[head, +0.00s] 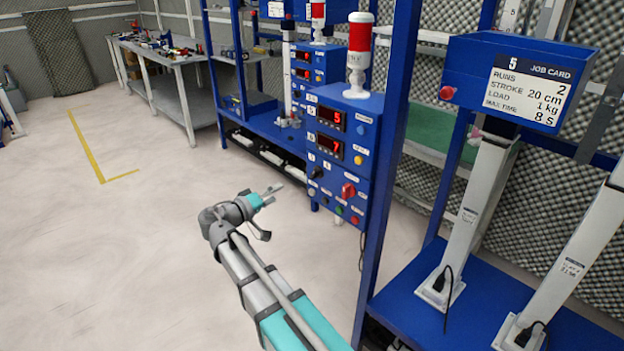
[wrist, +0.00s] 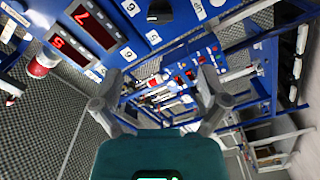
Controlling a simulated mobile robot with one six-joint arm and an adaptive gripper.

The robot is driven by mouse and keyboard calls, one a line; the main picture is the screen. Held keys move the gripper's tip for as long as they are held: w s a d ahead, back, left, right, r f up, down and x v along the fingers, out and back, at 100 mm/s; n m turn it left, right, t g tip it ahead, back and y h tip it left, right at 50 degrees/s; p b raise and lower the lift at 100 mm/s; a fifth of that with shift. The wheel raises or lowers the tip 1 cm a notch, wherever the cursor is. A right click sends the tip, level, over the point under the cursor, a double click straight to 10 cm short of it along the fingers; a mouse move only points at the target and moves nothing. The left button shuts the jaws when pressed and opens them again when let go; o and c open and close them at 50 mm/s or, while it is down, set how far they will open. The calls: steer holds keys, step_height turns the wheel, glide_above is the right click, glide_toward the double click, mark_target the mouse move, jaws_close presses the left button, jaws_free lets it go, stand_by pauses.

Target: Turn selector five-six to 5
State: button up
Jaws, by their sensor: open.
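A blue control box (head: 341,155) stands on the bench in the head view, with two red displays reading 5 and 7. A small black selector knob (head: 316,173) sits low on its left side. In the wrist view a black knob (wrist: 160,11) is partly cut off at the top edge, near labels reading 5 and 6. I cannot tell where its pointer is turned. My gripper (head: 269,211) is open and empty, left of the box and apart from it. Its spread fingers also show in the wrist view (wrist: 160,100).
A red rotary switch (head: 349,190) and several coloured buttons sit on the box. A red-and-white beacon (head: 360,50) stands on top. A blue frame post (head: 385,150) rises on the right. The floor at left is open.

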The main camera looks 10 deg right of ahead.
mark_target(312, 175)
steer(key=shift+w+d, duration=0.1)
steer(key=shift+d, duration=0.05)
steer(key=shift+x, duration=6.8)
steer(key=c, duration=1.2)
steer(key=shift+o, duration=0.2)
steer(key=shift+n, duration=0.4)
steer(key=n, duration=1.1)
